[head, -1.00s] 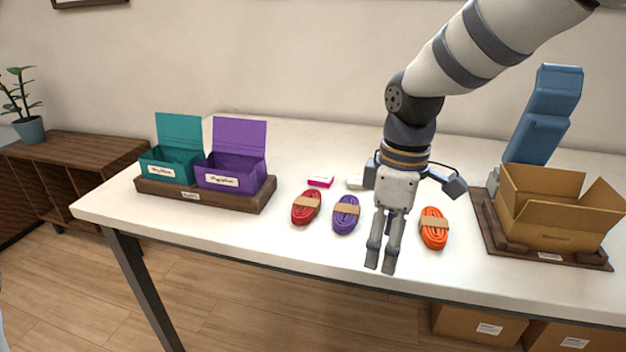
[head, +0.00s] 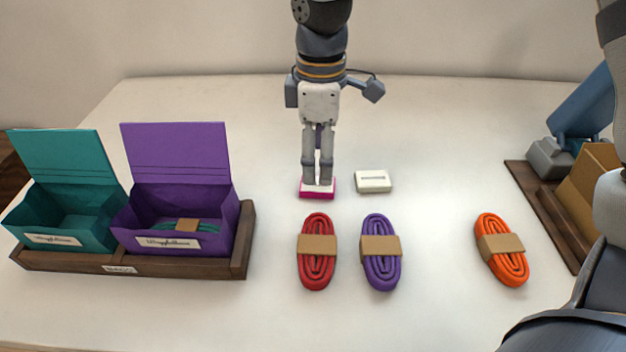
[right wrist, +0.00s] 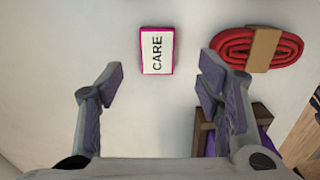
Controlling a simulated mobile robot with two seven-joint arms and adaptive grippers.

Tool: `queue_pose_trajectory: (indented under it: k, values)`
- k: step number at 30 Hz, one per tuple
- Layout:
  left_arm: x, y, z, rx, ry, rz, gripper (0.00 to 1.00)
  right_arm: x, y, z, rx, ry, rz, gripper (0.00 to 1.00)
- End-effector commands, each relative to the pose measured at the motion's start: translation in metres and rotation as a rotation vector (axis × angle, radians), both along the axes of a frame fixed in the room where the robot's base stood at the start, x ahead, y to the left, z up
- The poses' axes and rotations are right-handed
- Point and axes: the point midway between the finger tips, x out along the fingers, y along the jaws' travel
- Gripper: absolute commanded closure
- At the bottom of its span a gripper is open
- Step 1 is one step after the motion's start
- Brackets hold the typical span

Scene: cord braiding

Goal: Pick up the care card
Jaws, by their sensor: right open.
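The care card (head: 318,194) is a small white block with a pink edge, lying on the table behind the red cord. In the right wrist view the card (right wrist: 157,50) shows the word CARE, near the top of the picture. My right gripper (head: 317,182) comes down from above at the card and partly covers it in the head view. In the right wrist view its two fingers (right wrist: 160,80) are apart with nothing between them, and the card lies beyond the gap between the tips. My left gripper is not in view.
A red cord (head: 317,262), a purple cord (head: 381,270) and an orange cord (head: 508,262) lie in front. A white block (head: 373,181) lies right of the card. Teal (head: 65,205) and purple (head: 172,200) boxes stand left; the purple one holds a banded teal cord.

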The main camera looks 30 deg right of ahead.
Motion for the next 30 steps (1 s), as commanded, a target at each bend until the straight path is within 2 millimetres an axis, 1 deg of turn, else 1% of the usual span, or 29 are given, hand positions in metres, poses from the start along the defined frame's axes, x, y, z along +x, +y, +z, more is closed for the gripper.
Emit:
queue_pose_trajectory:
  k: [3, 6, 9, 12, 17, 18, 20, 21, 22, 23, 30]
  values:
    - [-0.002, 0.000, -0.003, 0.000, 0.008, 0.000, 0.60, 0.000, 0.000, -0.016, -0.001, 0.004, 0.000, 0.40]
    - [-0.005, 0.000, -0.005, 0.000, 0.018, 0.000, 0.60, 0.000, 0.000, -0.037, -0.001, 0.007, 0.000, 0.40]
    - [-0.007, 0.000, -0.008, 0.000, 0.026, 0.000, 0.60, 0.000, 0.000, -0.054, -0.001, 0.004, 0.001, 0.40]
    - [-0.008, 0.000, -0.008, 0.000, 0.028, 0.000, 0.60, 0.001, 0.000, -0.061, -0.001, -0.001, 0.001, 0.40]
    - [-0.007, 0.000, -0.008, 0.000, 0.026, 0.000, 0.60, 0.001, 0.000, -0.060, -0.001, -0.004, 0.001, 0.40]
    - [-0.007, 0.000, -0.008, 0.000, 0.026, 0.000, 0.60, 0.001, 0.000, -0.060, -0.001, -0.004, 0.001, 0.42]
    - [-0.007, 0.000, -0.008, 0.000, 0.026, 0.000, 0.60, 0.001, 0.000, -0.059, -0.001, -0.004, 0.001, 0.56]
    - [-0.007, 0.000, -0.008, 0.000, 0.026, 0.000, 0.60, 0.001, 0.000, -0.059, -0.001, -0.004, 0.001, 0.65]
    - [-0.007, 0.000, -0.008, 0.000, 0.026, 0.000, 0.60, 0.001, 0.000, -0.059, -0.001, -0.004, 0.001, 0.72]
    - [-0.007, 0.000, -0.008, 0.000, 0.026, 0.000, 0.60, 0.001, 0.000, -0.059, -0.001, -0.004, 0.001, 0.76]
    - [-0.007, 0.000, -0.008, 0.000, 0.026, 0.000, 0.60, 0.001, 0.000, -0.059, 0.000, -0.004, 0.001, 0.76]
